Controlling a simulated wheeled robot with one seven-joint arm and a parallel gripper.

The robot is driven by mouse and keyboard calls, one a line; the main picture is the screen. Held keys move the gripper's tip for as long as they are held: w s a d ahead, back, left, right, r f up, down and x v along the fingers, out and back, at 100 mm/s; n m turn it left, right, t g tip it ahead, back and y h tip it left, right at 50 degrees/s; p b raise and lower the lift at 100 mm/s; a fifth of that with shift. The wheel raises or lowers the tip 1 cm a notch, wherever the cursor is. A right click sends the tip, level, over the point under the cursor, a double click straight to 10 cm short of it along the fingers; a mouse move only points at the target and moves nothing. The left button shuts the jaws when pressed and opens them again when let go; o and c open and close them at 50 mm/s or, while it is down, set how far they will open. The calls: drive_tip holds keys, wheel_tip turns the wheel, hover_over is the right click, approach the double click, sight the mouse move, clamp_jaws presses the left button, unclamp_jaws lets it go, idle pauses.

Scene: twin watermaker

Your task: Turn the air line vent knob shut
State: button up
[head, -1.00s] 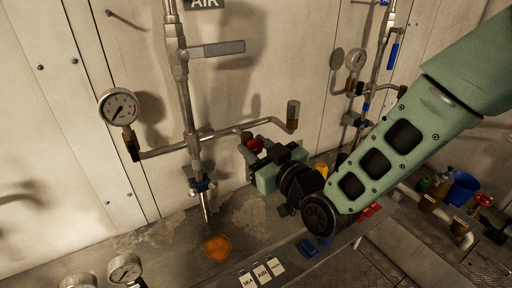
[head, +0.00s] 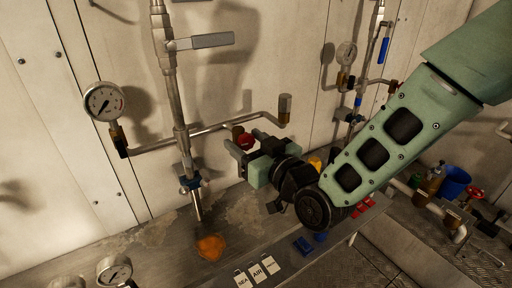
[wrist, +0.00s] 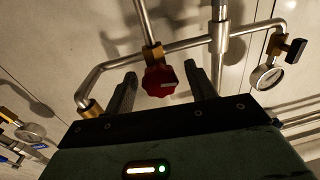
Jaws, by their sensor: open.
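The red knob (head: 245,140) sits on the air line, by the horizontal branch pipe, partly hidden behind my gripper in the head view. In the wrist view the red knob (wrist: 160,81) is round and lobed, with a small pale mark, and shows in the space between the fingers. My gripper (head: 246,141) is open in front of it, one finger on each side; it also shows in the wrist view (wrist: 161,70). Both fingers look apart from the knob. How deep the knob lies between them I cannot tell.
The branch pipe (head: 160,144) carries a gauge (head: 104,102) at left and a brass end (head: 284,103) at right. Another line with a gauge (head: 346,53) stands at right.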

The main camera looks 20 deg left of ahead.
drive_tip(key=p+v, duration=0.6)
drive_tip(key=v, duration=0.9)
drive_tip(key=shift+r, duration=0.4)
drive_tip(key=p+v, duration=0.1)
drive_tip(key=p, duration=0.2)
drive_tip(key=p+v, duration=0.1)
drive_tip(key=p, duration=0.2)
drive_tip(key=shift+s+d+f+p, duration=0.1)
drive_tip(key=shift+s+f+p, duration=0.05)
drive_tip(key=shift+f+p, duration=0.15)
drive_tip(key=shift+o, duration=0.2)
